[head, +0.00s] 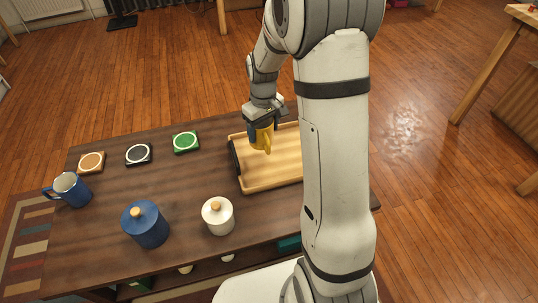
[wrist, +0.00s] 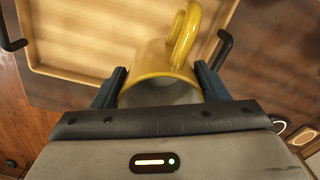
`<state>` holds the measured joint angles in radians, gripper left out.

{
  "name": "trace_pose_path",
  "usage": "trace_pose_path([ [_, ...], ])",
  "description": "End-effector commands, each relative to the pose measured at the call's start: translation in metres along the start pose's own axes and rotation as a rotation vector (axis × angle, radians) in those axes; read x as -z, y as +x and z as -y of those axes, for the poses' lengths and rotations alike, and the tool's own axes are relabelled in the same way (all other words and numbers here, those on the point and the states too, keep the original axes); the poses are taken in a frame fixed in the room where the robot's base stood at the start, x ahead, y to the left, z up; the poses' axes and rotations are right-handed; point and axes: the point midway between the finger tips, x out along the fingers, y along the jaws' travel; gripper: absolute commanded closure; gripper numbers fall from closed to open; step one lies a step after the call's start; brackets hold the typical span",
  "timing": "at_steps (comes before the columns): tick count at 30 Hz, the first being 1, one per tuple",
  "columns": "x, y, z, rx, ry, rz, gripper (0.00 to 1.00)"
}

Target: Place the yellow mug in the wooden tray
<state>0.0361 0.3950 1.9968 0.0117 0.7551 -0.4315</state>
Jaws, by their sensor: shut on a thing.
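The yellow mug (head: 262,136) is held by my gripper (head: 262,126) over the left part of the wooden tray (head: 262,184). In the wrist view the yellow mug (wrist: 160,66) sits between the two dark fingers of my gripper (wrist: 160,88), with its handle toward the top. The wooden tray (wrist: 75,72) shows behind it, with dark handles at its ends. I cannot tell whether the mug touches the tray floor. My arm hides the tray's right part in the head view.
On the dark table (head: 180,240) stand a blue mug (head: 72,190), a blue lidded jar (head: 146,224) and a white lidded jar (head: 218,216). Orange (head: 91,162), black (head: 138,154) and green (head: 186,142) coasters lie along the far edge. The tray's visible floor is clear.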

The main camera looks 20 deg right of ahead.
Motion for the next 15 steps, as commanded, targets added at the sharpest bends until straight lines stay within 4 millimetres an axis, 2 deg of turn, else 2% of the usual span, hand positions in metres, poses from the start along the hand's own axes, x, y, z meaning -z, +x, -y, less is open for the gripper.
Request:
trace_pose_path([
  [1, 0.000, 0.013, 0.000, 0.001, 0.001, 0.002, 0.63],
  [3, 0.000, 0.025, 0.000, 0.001, 0.001, 0.003, 0.63],
  [8, 0.000, 0.040, 0.000, 0.000, 0.002, 0.001, 0.63],
  [15, 0.000, 0.079, 0.000, 0.001, 0.002, 0.002, 0.63],
])
